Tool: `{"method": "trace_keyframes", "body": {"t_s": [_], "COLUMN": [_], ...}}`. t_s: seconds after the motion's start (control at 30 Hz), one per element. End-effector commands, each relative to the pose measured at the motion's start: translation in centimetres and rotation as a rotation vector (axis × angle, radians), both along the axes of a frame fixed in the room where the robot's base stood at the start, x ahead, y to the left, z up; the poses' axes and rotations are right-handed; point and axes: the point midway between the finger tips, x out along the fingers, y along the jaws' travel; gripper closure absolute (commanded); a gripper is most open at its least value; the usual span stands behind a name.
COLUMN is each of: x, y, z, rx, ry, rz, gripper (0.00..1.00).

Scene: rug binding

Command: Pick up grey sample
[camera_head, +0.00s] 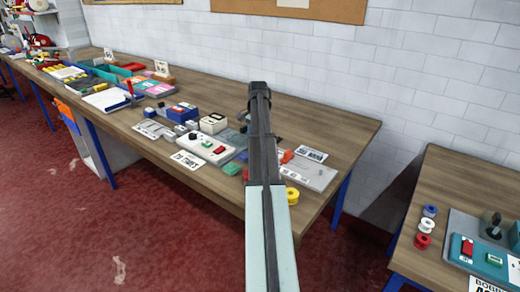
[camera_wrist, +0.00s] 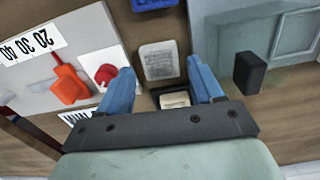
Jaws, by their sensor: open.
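A light grey, square, textured piece (camera_wrist: 158,60) lies flat on the bench in the wrist view; it looks like the grey sample. My gripper (camera_wrist: 158,68) is open above it, with one blue finger to each side and nothing held. The gap between the fingers looks wider than the piece. I cannot tell the height above it. A small cream piece in a dark holder (camera_wrist: 175,99) sits nearer the palm, partly hidden by it. In the head view my arm covers the gripper and the spot below it.
An orange tool (camera_wrist: 68,86) and a red round part (camera_wrist: 106,75) lie left of the fingers, by a numbered card (camera_wrist: 32,43). A dark block (camera_wrist: 249,73) stands to the right, and a blue object (camera_wrist: 150,4) at the top. The workbench (camera_head: 335,125) is crowded left of my arm.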

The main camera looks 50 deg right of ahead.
Motion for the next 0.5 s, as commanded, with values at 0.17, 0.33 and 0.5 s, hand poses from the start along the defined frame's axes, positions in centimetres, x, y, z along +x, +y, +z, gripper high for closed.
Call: {"method": "trace_keyframes", "body": {"t_s": [0.17,0.33,0.5], "x": [-0.2,-0.1,-0.1], "y": [0.4,0.3,0.3], "z": [-2.5,-4.0,-4.0], "rx": [0.002,0.000,0.000], "ry": [0.001,0.000,0.000], "rz": [0.000,0.000,0.000], "gripper": [0.34,0.34,0.34]}}
